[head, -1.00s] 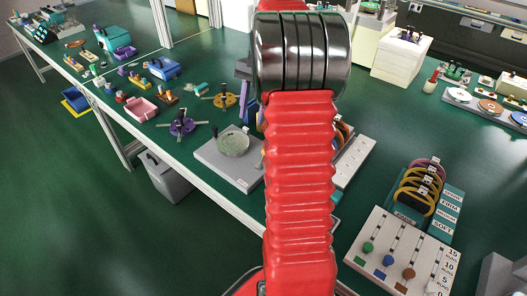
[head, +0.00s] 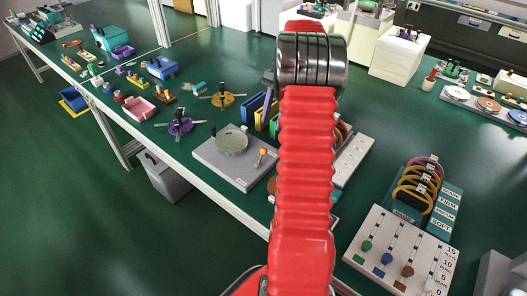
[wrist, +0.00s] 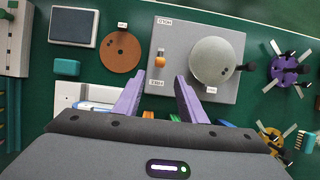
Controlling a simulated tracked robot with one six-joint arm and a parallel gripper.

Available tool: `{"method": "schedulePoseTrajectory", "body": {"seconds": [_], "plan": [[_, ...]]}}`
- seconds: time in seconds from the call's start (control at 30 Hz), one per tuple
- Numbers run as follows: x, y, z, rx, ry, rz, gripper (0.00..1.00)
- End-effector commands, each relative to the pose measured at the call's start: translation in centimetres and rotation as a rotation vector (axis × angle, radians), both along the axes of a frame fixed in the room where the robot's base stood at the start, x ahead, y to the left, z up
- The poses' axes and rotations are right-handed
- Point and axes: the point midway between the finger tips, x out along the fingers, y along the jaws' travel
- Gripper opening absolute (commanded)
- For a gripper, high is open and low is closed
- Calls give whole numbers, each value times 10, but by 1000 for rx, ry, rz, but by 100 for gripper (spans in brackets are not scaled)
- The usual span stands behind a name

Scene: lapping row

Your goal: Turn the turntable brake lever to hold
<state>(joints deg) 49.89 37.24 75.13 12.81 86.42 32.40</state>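The turntable (head: 232,142) is a pale round disc on a grey base (head: 212,160), at the near edge of the bench. It also shows in the wrist view (wrist: 212,60), with a dark knob at its rim. The brake lever (wrist: 160,61) has an orange end and stands on the base left of the disc; it also shows in the head view (head: 263,152). It lies between an upside-down HOLD label (wrist: 165,21) and a FREE label (wrist: 156,83), its orange end closer to FREE. My gripper (wrist: 158,84) is open and empty, its purple fingers apart below the lever. The arm hides it in the head view.
A brown disc (wrist: 121,52) and a dark-screened box (wrist: 73,27) lie left of the base in the wrist view. Purple (head: 180,123) and yellow (head: 223,100) spoked handles stand beyond the turntable. A slider board (head: 402,252) is at the right.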

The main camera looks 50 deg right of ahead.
Motion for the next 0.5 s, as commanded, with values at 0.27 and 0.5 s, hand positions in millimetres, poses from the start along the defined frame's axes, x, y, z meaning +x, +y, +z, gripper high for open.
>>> {"method": "schedulePoseTrajectory", "body": {"seconds": [0.27,0.5], "plan": [[-1,15,-34,2,1,1,38],[-3,29,-68,2,2,1,38]]}}
